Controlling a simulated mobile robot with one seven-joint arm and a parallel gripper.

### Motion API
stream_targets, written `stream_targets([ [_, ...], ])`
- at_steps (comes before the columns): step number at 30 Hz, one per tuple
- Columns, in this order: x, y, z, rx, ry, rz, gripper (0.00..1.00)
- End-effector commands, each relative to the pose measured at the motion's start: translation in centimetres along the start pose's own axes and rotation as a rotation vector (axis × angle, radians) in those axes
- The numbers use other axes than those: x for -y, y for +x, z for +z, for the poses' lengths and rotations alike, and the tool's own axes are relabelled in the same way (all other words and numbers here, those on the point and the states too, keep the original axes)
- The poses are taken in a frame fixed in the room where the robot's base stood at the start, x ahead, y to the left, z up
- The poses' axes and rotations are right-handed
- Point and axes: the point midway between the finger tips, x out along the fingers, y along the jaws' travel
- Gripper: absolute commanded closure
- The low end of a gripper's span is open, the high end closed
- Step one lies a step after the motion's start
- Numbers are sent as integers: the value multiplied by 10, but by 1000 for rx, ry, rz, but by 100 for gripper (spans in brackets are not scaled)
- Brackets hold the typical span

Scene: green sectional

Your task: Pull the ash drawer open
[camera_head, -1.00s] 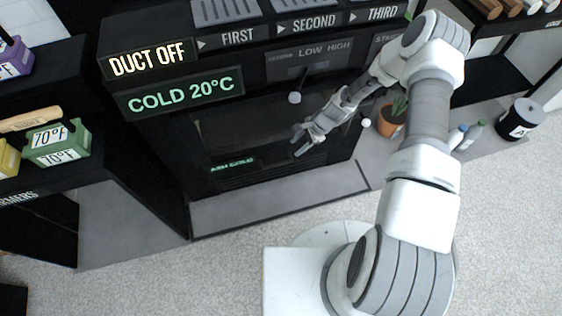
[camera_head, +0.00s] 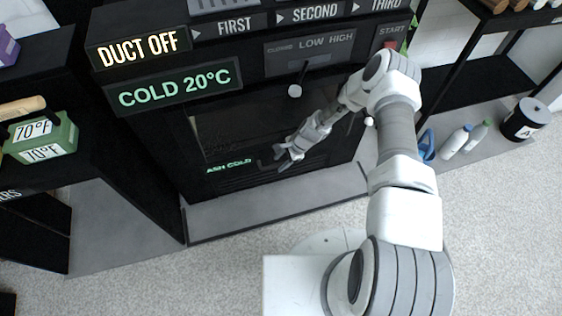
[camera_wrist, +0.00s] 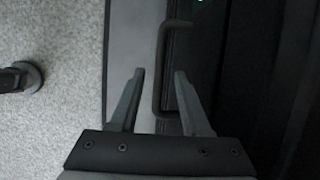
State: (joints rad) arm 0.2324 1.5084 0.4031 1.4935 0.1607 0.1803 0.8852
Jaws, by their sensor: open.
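The ash drawer (camera_head: 215,184) is a dark front low on the black stove, beneath the dark window, with a green "ASH COLD" label (camera_head: 229,166). It appears closed. In the wrist view a dark bar handle (camera_wrist: 161,60) stands out from the dark front. My gripper (camera_head: 280,158) is open at the drawer front, right of the label. In the wrist view the fingers of my gripper (camera_wrist: 159,72) lie on either side of the handle bar, with gaps visible. Whether they reach its full depth is unclear.
A grey hearth slab (camera_head: 270,210) lies in front of the stove, with pale carpet beyond. Bottles (camera_head: 455,141) and a black canister (camera_head: 526,119) stand at right. A green box (camera_head: 42,140) sits at left.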

Motion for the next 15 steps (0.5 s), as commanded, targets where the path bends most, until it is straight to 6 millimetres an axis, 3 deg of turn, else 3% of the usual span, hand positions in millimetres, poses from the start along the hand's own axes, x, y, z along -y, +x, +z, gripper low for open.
stream_targets([
  [2, 0, 0, 0, 0, 0, 0, 53],
  [10, 0, 0, 0, 0, 0, 0, 100],
  [15, 0, 0, 0, 0, 0, 0, 100],
])
